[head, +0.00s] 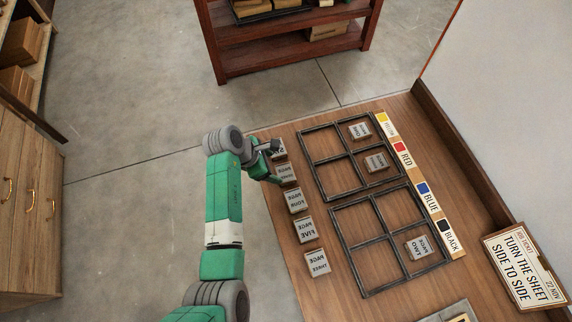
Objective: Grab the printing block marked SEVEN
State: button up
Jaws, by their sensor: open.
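A column of grey printing blocks with mirrored lettering stands along the left edge of the wooden table. From the near end they read THREE (317,263), FIVE (305,230) and FOUR (295,200). Beyond them are a block with lettering too small to read surely (287,173) and a far block (279,151), partly hidden by my gripper. I cannot tell which one is marked SEVEN. My gripper (277,162) is open at the table's left edge, close beside these two far blocks. No block is visibly held; contact cannot be told.
Two dark four-part frames (349,190) lie on the table (330,290). The far one holds two blocks in its right compartments; the near one holds block TWO (419,247). A colour strip (412,180) runs along their right. A sign (526,268) reads TURN THE SHEET SIDE TO SIDE.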

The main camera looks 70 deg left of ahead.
aim_at(285, 172)
jog(key=b+x, duration=0.2)
jog(key=x, duration=0.5)
jog(key=shift+d+f, duration=0.1)
jog(key=shift+f, duration=0.15)
jog(key=shift+c, duration=0.2)
jog(key=c, duration=0.7)
